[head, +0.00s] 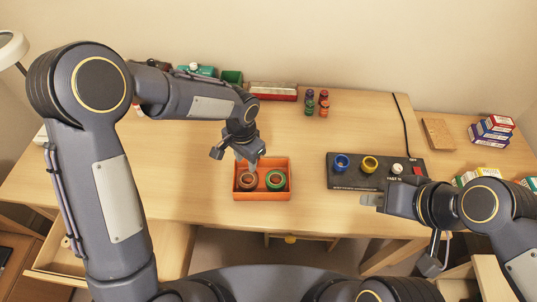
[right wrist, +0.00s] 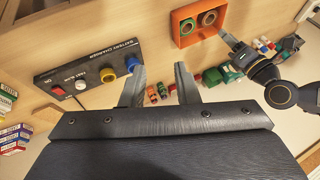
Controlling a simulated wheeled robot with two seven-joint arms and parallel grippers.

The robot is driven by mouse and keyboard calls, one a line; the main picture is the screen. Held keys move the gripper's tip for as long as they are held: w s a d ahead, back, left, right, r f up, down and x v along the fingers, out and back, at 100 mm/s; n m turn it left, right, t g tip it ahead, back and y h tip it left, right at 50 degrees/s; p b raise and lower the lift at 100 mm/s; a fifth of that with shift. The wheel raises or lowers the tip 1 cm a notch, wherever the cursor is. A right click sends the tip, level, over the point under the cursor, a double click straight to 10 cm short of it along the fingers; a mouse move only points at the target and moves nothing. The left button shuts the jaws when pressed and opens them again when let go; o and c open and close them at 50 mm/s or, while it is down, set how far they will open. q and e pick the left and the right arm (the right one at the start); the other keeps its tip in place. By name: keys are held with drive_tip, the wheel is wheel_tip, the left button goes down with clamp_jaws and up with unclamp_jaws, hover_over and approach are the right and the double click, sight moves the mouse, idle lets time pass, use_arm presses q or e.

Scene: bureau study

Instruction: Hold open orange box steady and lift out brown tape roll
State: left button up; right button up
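The open orange box (head: 263,197) sits on the desk near its front edge; no lid shows. A brown tape roll (head: 247,180) lies in its left half and a green tape roll (head: 275,180) in its right half. My left gripper (head: 248,160) is at the box's back wall, close behind the brown roll; whether its fingers grip the wall cannot be made out. In the right wrist view, its tip is at the box's edge (right wrist: 180,40). My right gripper (head: 368,200) is at the charger's front edge, right of the box. Its fingers (right wrist: 160,75) are apart with nothing held between them.
A black battery charger (head: 350,172) with blue and yellow round parts stands right of the box, its cord running back. Small bottles (head: 317,102), a red tin (head: 273,91) and green boxes line the back. Small cartons (head: 490,130) are far right. Desk between box and charger is clear.

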drive_tip(key=w+a+f+g+h, duration=0.1)
drive_tip(key=w+a+f+g, duration=0.1)
drive_tip(key=w, duration=0.4)
drive_tip(key=w+a+f+g, duration=0.1)
drive_tip(key=w+a+g, duration=0.1)
drive_tip(key=w, duration=0.4)
drive_tip(key=w+a+f+h, duration=0.1)
drive_tip(key=w+a+f, duration=0.1)
drive_tip(key=a+f, duration=0.1)
drive_tip(key=w+a+f+n+g+h, duration=0.1)
drive_tip(key=w+a+f, duration=0.2)
drive_tip(key=a+f, duration=0.1)
drive_tip(key=w+a+f, duration=0.3)
drive_tip(key=f, duration=0.2)
drive_tip(key=shift+w+a+f+n+h, duration=0.2)
drive_tip(key=shift+f+n+h, duration=0.1)
drive_tip(key=shift+h, duration=0.1)
drive_tip(key=shift+f, duration=3.55)
clamp_jaws()
